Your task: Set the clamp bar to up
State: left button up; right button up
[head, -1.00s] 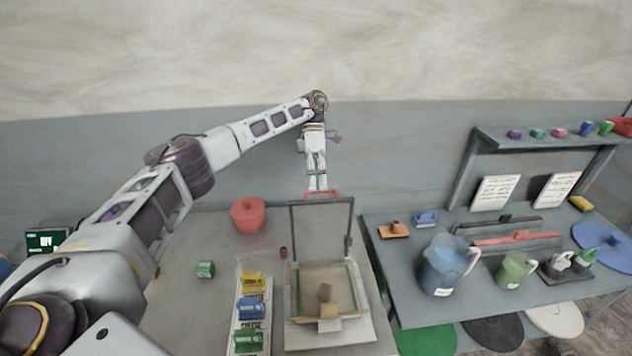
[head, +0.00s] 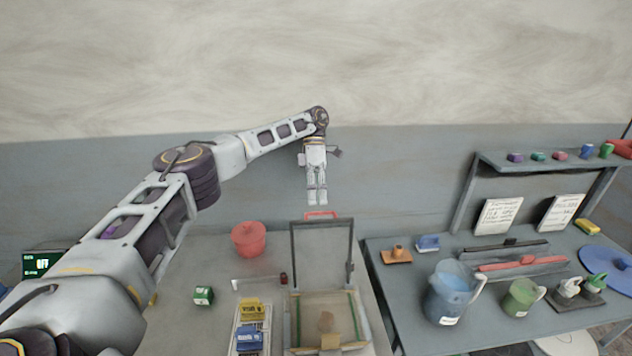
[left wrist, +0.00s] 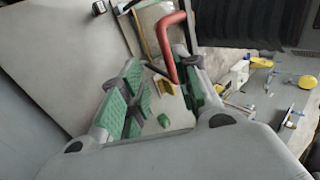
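A grey hinged frame (head: 322,258) stands upright at the back of a flat press-like base (head: 300,346). A red handle (head: 320,214) is on its top edge; I cannot tell for certain that this is the clamp bar. My left gripper (head: 316,204) points down just above the red handle. In the left wrist view, the gripper's green-padded fingers (left wrist: 160,95) are apart, and the red handle (left wrist: 170,45) shows by the right finger. Nothing is seen held. Contact with the handle cannot be told. My right gripper is not in view.
A red pot (head: 248,241), a green box (head: 203,295) and a rack of coloured blocks (head: 250,322) are left of the base. A white bar (head: 258,283) lies beside the frame. The right table holds a blue jug (head: 452,292) and a green jug (head: 522,296).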

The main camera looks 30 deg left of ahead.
pick_arm(q)
jog(key=shift+v, duration=1.05)
jog(key=shift+r, duration=0.25)
jog(key=shift+v, duration=0.85)
